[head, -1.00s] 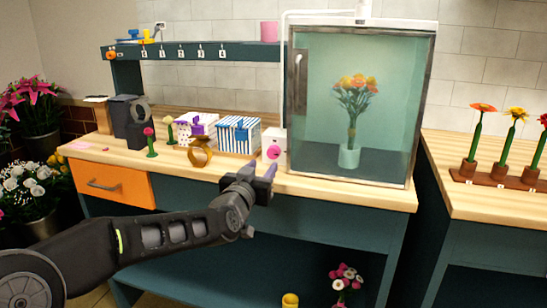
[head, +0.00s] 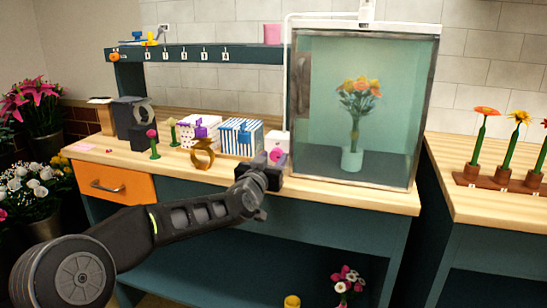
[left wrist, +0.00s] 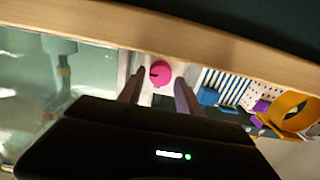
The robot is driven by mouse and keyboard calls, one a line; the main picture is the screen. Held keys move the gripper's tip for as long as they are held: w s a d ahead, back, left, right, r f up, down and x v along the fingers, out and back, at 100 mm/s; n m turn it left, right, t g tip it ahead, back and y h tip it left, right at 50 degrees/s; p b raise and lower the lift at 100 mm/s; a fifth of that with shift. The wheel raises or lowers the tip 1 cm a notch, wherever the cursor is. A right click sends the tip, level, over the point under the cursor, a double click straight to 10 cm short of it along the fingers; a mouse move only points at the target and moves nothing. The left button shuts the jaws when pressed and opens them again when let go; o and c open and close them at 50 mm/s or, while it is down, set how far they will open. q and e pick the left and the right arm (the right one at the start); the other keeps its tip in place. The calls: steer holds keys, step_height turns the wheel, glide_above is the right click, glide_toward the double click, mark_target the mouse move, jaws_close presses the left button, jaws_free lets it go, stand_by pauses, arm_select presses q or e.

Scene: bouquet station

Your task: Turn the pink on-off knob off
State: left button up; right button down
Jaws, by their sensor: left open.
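The pink knob (head: 275,154) is on the front of a small white box (head: 283,138) beside the glass cabinet. In the left wrist view the round pink knob (left wrist: 160,73) shows a dark mark toward its left side. My left gripper (head: 270,160) is in front of the knob, partly covering it in the head view. In the left wrist view its two fingers (left wrist: 159,90) are open, one on each side of the knob's line, with the knob a little beyond the gap. I cannot tell whether they touch it. My right gripper is not in view.
The glass cabinet (head: 300,120) with a vase of flowers stands right of the knob box. A blue-striped box (head: 238,140) and a gold ring stand (head: 203,155) are to its left.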

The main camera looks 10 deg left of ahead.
arm_select(q)
steer(key=shift+w, duration=0.6)
jaws_close()
